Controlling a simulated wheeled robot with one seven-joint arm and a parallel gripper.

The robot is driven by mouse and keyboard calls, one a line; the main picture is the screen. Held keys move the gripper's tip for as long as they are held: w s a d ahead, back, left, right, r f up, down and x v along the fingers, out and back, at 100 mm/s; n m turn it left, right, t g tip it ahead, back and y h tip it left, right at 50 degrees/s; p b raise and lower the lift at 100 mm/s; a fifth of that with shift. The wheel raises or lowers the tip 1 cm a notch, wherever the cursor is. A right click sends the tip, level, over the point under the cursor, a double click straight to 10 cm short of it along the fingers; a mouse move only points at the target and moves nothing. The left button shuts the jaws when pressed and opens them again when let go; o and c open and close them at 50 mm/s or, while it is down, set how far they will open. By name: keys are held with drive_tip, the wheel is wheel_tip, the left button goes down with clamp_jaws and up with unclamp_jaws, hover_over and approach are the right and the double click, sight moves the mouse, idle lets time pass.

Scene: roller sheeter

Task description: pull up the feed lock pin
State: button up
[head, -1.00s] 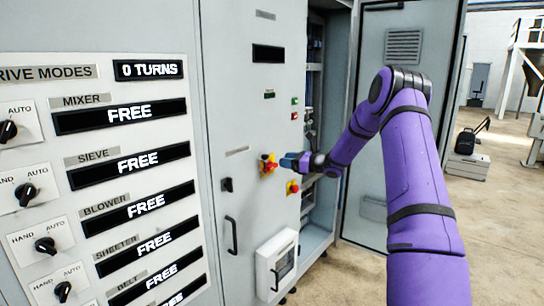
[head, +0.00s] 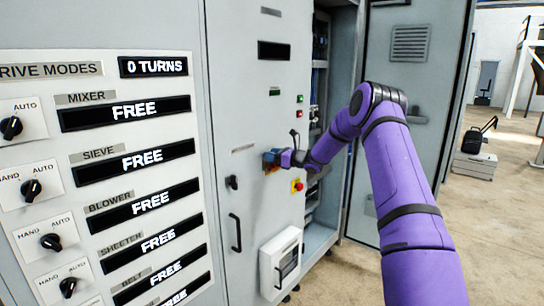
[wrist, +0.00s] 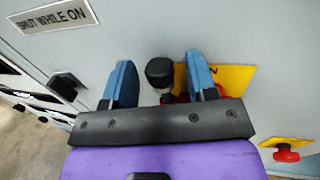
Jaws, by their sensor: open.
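My gripper (head: 271,157) is open at the front of the grey cabinet door, over a yellow and red fitting. In the wrist view its two blue fingers stand on either side of a round black knob (wrist: 160,71) on a short pale stem. I cannot tell whether the fingers touch it. A yellow plate (wrist: 236,78) with red parts shows behind the knob and the right finger. I see no label naming the feed lock pin, and cannot tell whether this knob is it.
A red button on yellow (head: 297,186) is just below right of the gripper. A black switch (head: 232,182) and a door handle (head: 235,232) are to the left. A white box (head: 281,262) juts out below. The cabinet stands open on the right.

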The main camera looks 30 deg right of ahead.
sight(264, 140)
drive_tip(key=shift+w+a, duration=0.1)
drive_tip(key=shift+w, duration=0.05)
clamp_jaws()
drive_tip(key=shift+r, duration=2.9)
drive_tip(key=shift+c, duration=0.8)
unclamp_jaws()
drive_tip(key=shift+o, duration=0.8)
drive_tip(key=shift+f, duration=0.1)
drive_tip(key=v, duration=1)
drive_tip(key=shift+s+d, duration=0.2)
drive_tip(key=shift+s, duration=0.15)
